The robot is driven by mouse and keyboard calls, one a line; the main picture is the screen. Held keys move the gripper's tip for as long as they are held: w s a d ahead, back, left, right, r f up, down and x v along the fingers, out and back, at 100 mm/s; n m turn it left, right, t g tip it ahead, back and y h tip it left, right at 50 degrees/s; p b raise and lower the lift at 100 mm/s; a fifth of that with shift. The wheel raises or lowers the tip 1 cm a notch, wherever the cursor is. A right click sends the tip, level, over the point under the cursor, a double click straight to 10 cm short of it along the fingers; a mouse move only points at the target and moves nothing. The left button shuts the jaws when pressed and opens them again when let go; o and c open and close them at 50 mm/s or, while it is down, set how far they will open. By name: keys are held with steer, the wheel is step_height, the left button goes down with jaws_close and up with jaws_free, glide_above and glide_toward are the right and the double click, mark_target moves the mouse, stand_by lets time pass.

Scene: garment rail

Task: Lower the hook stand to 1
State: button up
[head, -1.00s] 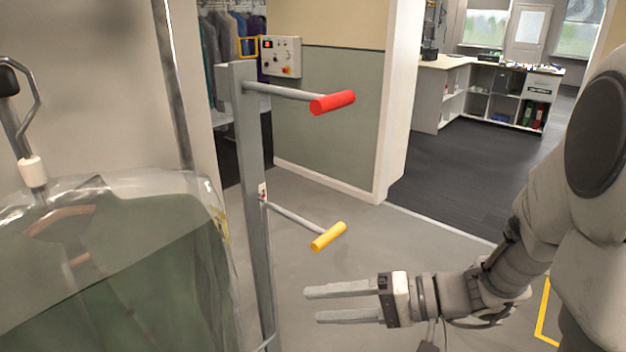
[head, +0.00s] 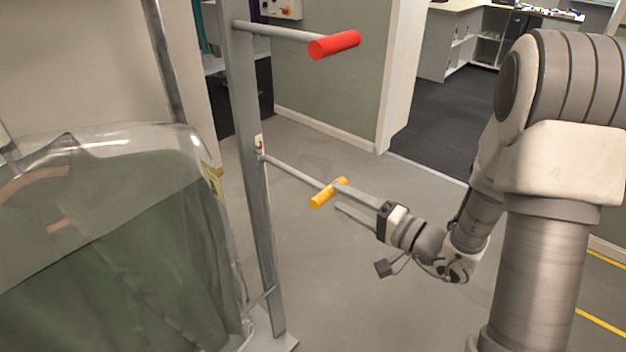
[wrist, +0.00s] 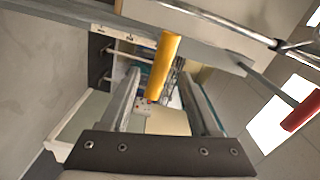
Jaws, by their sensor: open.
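The hook stand is a grey upright post (head: 247,120) with two side arms. The upper arm ends in a red handle (head: 334,44); the lower arm ends in a yellow handle (head: 322,196). A small label (head: 259,143) with red on it is on the post near the lower arm. My gripper (head: 339,197) is open, its fingertips close to the yellow handle. In the wrist view the yellow handle (wrist: 165,66) shows between the two fingers, towards their tips. The red handle (wrist: 301,110) is off to the right there. Contact cannot be told.
A green garment in a clear cover (head: 120,230) hangs at the left, close to the post. A control box (head: 284,8) is on the wall behind. A counter with shelves (head: 470,40) stands far back. The grey floor right of the post is open.

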mark_target(313, 180)
steer(key=x, duration=0.9)
steer(key=shift+p, duration=0.4)
steer(key=shift+d, duration=0.1)
jaws_close()
stand_by(0.7)
